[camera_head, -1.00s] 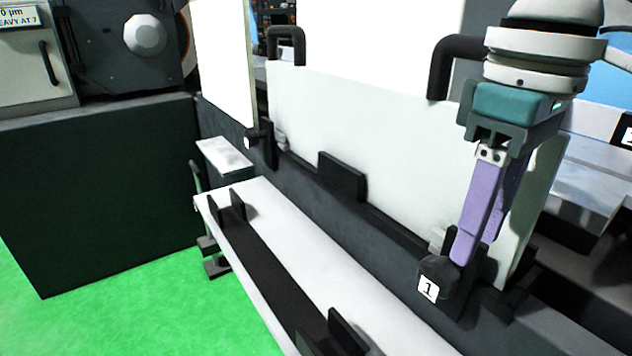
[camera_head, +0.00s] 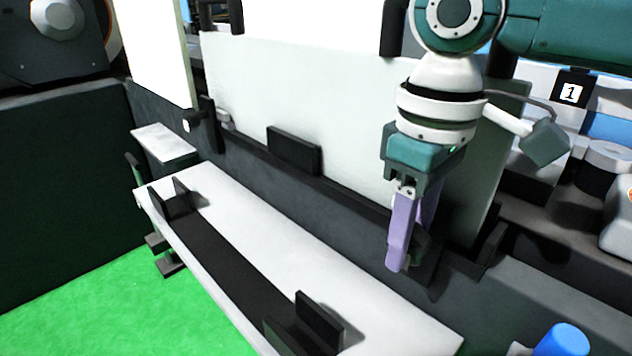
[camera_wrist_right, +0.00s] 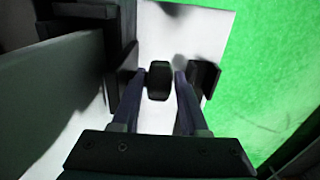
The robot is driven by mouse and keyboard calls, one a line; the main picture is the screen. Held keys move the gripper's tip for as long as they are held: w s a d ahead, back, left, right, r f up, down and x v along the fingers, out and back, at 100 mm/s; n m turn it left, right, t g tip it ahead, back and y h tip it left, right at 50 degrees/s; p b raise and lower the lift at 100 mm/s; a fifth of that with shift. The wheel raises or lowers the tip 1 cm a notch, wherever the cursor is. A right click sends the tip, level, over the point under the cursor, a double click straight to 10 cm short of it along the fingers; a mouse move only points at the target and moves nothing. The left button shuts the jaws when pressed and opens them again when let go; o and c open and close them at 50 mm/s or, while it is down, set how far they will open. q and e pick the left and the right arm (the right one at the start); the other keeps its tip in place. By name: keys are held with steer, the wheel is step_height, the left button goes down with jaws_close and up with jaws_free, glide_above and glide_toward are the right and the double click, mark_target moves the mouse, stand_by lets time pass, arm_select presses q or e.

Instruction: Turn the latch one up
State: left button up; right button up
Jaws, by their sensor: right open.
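Latch one is a small black knob at the lower right of the white panel (camera_head: 340,120). In the head view the fingers of my right gripper (camera_head: 408,245) cover most of it, and its number label does not show. My right gripper is open, pointing down with purple fingers. In the right wrist view a black block (camera_wrist_right: 159,80), which looks like the latch knob, sits between the open fingertips (camera_wrist_right: 160,78), with a gap to at least one finger. I cannot tell how far the latch is turned. My left gripper is not in view.
A white ledge (camera_head: 270,240) with black upright brackets (camera_head: 320,318) runs below the panel. A black plate (camera_head: 572,88) labelled 1 stands behind at the right. A blue cylinder (camera_head: 563,342) is at the lower right. Green floor (camera_head: 90,305) is clear at left.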

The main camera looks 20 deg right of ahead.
jaws_close()
stand_by(0.3)
